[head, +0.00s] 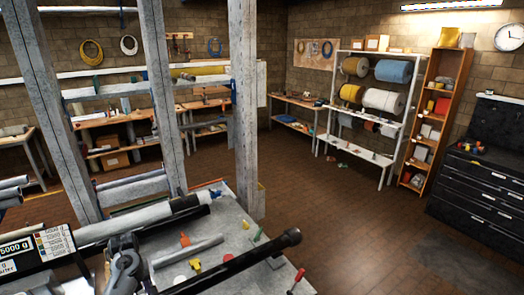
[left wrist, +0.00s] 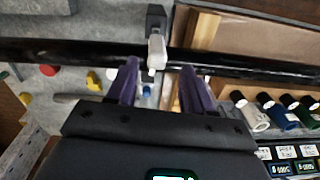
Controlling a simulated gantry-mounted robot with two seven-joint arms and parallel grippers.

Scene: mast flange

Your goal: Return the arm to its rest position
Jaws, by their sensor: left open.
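My left gripper (left wrist: 160,66) shows in the left wrist view as two purple fingers spread apart, with an open gap between them. A long black tube (left wrist: 75,50) runs across that view beyond the fingertips. A pale fitting with a black block (left wrist: 157,45) sits at the tube, in line with the gap. I cannot tell whether the fingers touch it; they do not close on it. In the head view a black tube (head: 235,265) with a thicker end lies over the grey table. I cannot make out my left gripper for certain there, and my right gripper is not in view.
The grey table (head: 228,222) holds small red, yellow and green parts and a grey rod. Grey posts (head: 246,110) rise behind it. Open brown floor (head: 340,215) lies beyond the table.

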